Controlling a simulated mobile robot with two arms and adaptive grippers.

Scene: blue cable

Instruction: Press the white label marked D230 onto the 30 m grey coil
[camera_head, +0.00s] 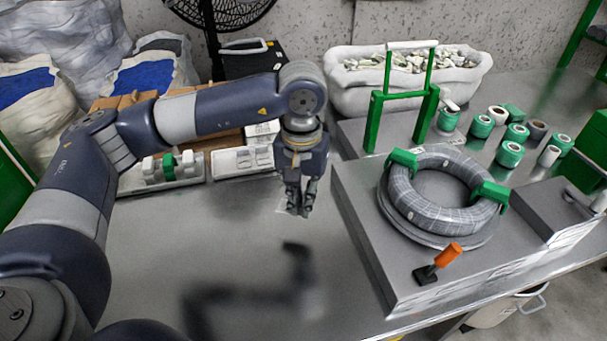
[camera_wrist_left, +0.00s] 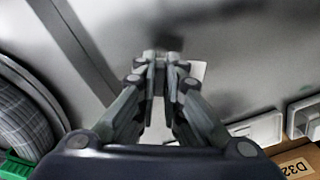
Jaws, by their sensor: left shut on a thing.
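My left gripper (camera_head: 297,207) hangs over the bare steel table, left of the coil stand and well apart from the coil. Its fingers are shut on a thin white label (camera_wrist_left: 198,70), whose edge sticks out beside the fingertips in the left wrist view. The label's print cannot be read. The grey coil (camera_head: 428,211) lies flat on a round grey plate at the right, gripped by green clamps (camera_head: 403,159). Part of it also shows at the left of the left wrist view (camera_wrist_left: 20,120). My right gripper is not in view.
An orange-knobbed lever (camera_head: 447,256) stands at the front of the coil stand (camera_head: 375,250). A green frame (camera_head: 374,122) rises behind it. Green and white rolls (camera_head: 510,154) stand at the right. White trays (camera_head: 245,160) lie behind the gripper. The table's front middle is clear.

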